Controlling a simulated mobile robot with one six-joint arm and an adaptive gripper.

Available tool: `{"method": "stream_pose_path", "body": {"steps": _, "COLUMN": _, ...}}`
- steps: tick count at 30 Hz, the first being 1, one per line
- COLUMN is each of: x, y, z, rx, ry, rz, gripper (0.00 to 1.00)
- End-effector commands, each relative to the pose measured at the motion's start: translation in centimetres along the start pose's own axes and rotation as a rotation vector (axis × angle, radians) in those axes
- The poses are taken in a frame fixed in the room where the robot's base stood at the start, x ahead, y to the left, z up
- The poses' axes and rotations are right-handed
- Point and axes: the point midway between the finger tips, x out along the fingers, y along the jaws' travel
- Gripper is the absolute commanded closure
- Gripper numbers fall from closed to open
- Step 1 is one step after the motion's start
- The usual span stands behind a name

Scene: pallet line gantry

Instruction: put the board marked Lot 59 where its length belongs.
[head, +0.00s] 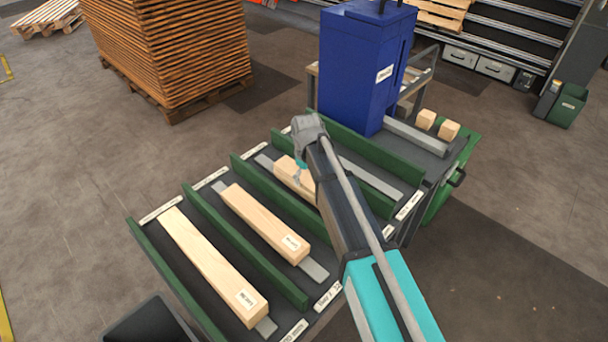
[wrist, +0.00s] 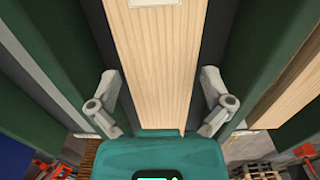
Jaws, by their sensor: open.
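Three pale wooden boards lie in lanes of a rack: a long one (head: 215,262) at left, a shorter one (head: 262,220) in the middle lane, and a third board (head: 286,172) partly hidden by my arm. Each of the first two has a white label at its near end, too small to read, so I cannot tell which is Lot 59. My gripper (head: 300,176) is over the third board. In the wrist view my gripper (wrist: 160,112) is open, with one finger on each side of a board (wrist: 152,65); contact is not visible. Only the edge of that board's label shows.
Green dividers (head: 245,245) separate the lanes, with white lane tags at their ends. The lane right of the third board shows a bare grey strip (head: 370,178). A blue cabinet (head: 350,70) and two small wood blocks (head: 448,131) stand at the far right end.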

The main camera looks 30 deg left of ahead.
Motion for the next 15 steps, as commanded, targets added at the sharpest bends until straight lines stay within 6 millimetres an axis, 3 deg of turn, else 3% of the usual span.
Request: {"method": "stream_pose_path", "body": {"steps": 15, "x": -2.1, "y": 0.0, "z": 0.0, "rx": 0.000, "ry": 0.000, "rz": 0.000, "gripper": 0.00}}
